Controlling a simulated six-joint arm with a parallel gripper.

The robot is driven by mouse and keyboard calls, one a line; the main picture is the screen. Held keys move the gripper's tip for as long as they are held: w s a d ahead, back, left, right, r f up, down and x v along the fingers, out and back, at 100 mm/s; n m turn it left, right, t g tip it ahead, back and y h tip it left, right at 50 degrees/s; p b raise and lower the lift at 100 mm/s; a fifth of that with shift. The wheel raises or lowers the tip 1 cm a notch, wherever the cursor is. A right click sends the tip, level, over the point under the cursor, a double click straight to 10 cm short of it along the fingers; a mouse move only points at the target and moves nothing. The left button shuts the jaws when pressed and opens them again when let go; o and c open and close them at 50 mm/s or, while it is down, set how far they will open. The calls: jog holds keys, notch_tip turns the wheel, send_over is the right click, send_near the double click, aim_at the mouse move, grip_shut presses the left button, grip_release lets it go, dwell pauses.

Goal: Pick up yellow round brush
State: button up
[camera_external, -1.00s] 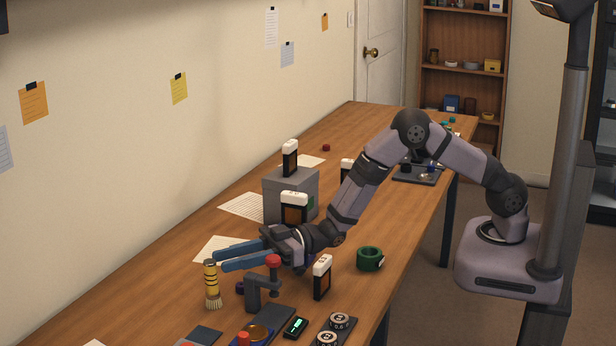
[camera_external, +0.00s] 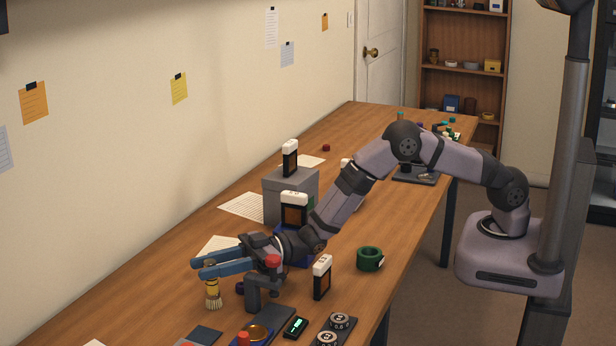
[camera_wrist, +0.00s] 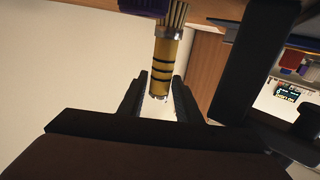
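The yellow round brush (camera_external: 213,286) stands upright on the table, bristles down, at the front left in the external view. It has a yellow handle with dark bands and pale bristles. My gripper (camera_external: 200,269) is at the upper part of its handle, and the blue fingers hide the handle's top. In the wrist view the brush (camera_wrist: 166,58) has its handle end between the two dark fingers of my gripper (camera_wrist: 162,80). The fingers are apart, with a gap showing beside the handle. I see no firm contact.
A dark clamp-like stand with a red knob (camera_external: 273,262) is close to the right of the brush, under my wrist. A black-and-white upright piece (camera_external: 322,277) and a green ring (camera_external: 369,259) stand further right. A dark flat pad (camera_external: 204,335) lies in front.

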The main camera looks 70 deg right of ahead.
jog(key=shift+c, duration=0.7)
grip_shut()
jog(key=shift+r, duration=0.15)
notch_tip(320, 180, up, 10)
jog(key=shift+f+b, duration=0.1)
jog(key=shift+b, duration=0.55)
